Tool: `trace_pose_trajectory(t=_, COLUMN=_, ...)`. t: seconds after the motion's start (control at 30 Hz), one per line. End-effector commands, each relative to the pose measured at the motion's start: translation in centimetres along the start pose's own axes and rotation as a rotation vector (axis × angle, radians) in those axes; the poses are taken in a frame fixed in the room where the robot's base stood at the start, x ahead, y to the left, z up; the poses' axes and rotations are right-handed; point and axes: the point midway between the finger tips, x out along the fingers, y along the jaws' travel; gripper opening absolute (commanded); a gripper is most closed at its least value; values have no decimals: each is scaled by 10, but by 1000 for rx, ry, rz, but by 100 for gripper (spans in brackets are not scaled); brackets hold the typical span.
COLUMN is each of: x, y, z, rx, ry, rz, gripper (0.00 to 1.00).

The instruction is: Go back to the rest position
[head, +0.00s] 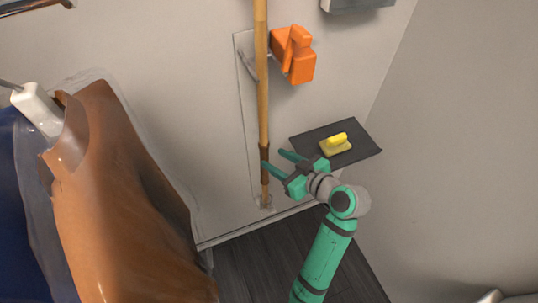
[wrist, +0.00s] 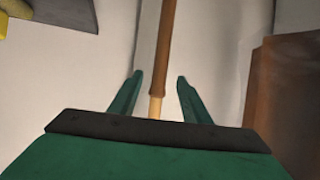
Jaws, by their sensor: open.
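My gripper (head: 273,158) is green, open and empty, to the right of a wooden pole (head: 263,90) in the head view. One fingertip overlaps the pole's dark lower band there. In the wrist view, the pole (wrist: 167,40) runs down between the two spread fingers (wrist: 160,78), with its lower end hidden behind my gripper's body. I cannot tell whether the pole is between the fingers or just beyond them. My green arm reaches up from the bottom of the head view.
A dark shelf (head: 364,146) with a yellow handled block (head: 336,145) is close right of my gripper. An orange object (head: 293,55) is on the wall above. Brown (head: 110,190) and blue (head: 22,200) garments hang left. Dark floor (head: 260,265) is clear below.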

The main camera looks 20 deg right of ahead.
Motion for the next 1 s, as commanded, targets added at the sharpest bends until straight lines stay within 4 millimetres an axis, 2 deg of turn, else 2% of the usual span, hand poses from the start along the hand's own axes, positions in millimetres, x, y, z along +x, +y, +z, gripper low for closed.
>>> trace_pose_trajectory(t=0.03, x=-10, y=1, z=0, rx=0, ry=0, rz=4, gripper=43)
trace_pose_trajectory(t=0.2, x=-34, y=1, z=0, rx=0, ry=0, rz=3, gripper=43)
trace_pose_trajectory(t=0.47, x=-46, y=0, z=0, rx=0, ry=-1, rz=1, gripper=43)
trace_pose_trajectory(t=0.67, x=-45, y=-1, z=1, rx=4, ry=-1, rz=2, gripper=43)
trace_pose_trajectory(t=0.77, x=-38, y=-6, z=8, rx=29, ry=0, rz=11, gripper=43)
trace_pose_trajectory(t=0.87, x=-25, y=-16, z=22, rx=88, ry=-1, rz=41, gripper=43)
trace_pose_trajectory(t=1.0, x=-5, y=-36, z=54, rx=192, ry=-6, rz=113, gripper=43)
